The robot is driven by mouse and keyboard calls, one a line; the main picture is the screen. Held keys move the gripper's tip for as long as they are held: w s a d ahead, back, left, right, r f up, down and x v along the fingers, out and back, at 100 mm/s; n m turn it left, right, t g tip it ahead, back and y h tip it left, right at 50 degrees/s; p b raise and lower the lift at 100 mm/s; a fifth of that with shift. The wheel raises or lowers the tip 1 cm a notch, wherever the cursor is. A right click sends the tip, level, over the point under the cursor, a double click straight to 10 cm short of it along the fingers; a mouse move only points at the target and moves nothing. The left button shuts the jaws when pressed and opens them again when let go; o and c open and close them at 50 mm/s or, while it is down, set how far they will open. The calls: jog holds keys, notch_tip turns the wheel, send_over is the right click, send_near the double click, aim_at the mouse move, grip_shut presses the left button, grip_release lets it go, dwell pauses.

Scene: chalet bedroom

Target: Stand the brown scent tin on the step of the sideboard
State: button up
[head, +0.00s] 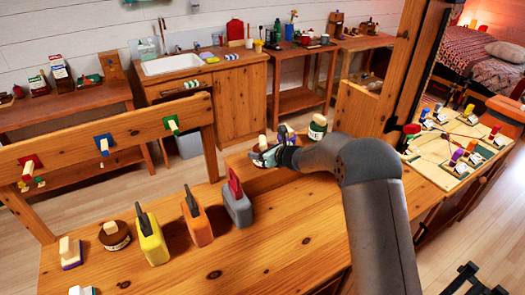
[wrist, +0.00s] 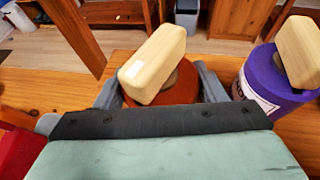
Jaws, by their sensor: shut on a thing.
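The brown scent tin (wrist: 182,91), reddish-brown with a pale wooden knob (wrist: 153,63), is between the fingers of my gripper (wrist: 158,88) in the wrist view. My gripper is shut on it. In the head view my gripper (head: 263,157) is over the step (head: 237,163) at the back of the sideboard (head: 285,225), and the knob (head: 262,141) shows above it. The tin's base is hidden, so I cannot tell whether it touches the step. The tin looks roughly upright.
A purple tin (wrist: 268,90) stands close right of the held tin; a green-lidded tin (head: 317,127) is farther right. A grey bottle with a red top (head: 238,206), orange bottle (head: 197,222), yellow bottle (head: 152,240) and a round dark-brown knobbed tin (head: 115,238) stand at the front left.

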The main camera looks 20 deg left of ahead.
jog(key=shift+f, duration=0.15)
jog(key=o, duration=1.2)
jog(key=shift+s+d, duration=0.15)
jog(key=shift+d, duration=0.1)
jog(key=b+v, duration=0.2)
jog(key=v, duration=0.9)
jog(key=shift+d+r+b, duration=0.25)
jog(key=shift+b, duration=0.15)
jog(key=shift+s, duration=0.15)
